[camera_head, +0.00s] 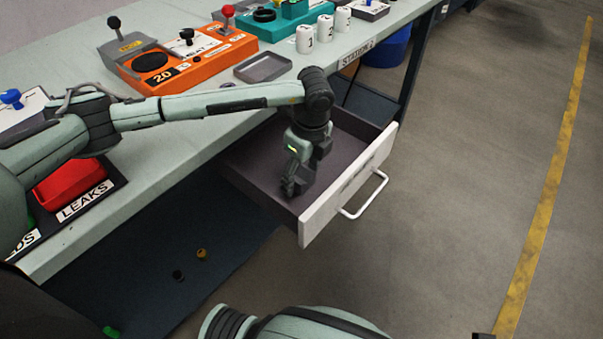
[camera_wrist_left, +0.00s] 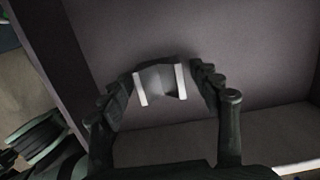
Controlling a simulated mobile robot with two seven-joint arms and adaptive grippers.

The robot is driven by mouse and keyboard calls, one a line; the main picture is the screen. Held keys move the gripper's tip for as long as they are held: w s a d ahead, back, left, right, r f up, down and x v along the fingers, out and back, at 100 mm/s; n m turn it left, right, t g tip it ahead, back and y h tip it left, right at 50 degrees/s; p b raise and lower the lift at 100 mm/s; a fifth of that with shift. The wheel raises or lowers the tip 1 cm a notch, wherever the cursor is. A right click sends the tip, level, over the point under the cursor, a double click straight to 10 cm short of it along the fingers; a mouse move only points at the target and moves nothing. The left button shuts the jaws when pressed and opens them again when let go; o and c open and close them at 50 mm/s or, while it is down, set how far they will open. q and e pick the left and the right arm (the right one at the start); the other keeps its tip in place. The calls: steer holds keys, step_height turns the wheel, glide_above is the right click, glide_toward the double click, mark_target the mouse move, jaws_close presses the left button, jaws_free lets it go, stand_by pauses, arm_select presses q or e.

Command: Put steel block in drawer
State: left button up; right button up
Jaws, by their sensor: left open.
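The drawer (camera_head: 345,185) is pulled open below the bench, with a white front and a dark interior. My left gripper (camera_head: 297,188) points down into it near its front left corner. In the left wrist view its two fingers stand apart. A small grey block with pale side edges, seemingly the steel block (camera_wrist_left: 160,82), shows between the fingertips against the dark drawer floor (camera_wrist_left: 265,85). Gaps show on both sides of it. I cannot tell whether it rests fully on the floor. In the head view the gripper hides it.
On the bench stand an orange box (camera_head: 185,60) with a joystick, a grey tray (camera_head: 263,68), numbered white cups (camera_head: 325,28) and a red bin (camera_head: 70,183). A blue bin (camera_head: 387,48) stands behind the drawer. The floor on the right is clear.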

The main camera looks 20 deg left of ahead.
mark_target(306, 182)
arm_select(q)
step_height(306, 182, up, 3)
steer(key=shift+d+f, duration=0.15)
steer(key=shift+f, duration=0.05)
step_height(306, 182, up, 10)
steer(key=d, duration=0.1)
steer(key=shift+s+f+b, duration=0.2)
steer(key=shift+s+b, duration=0.05)
steer(key=shift+b, duration=0.05)
arm_select(e)
steer(key=shift+s+d+r, duration=0.1)
steer(key=shift+d+r, duration=0.05)
steer(key=shift+r, duration=0.1)
steer(key=shift+f, duration=0.1)
stand_by(0.5)
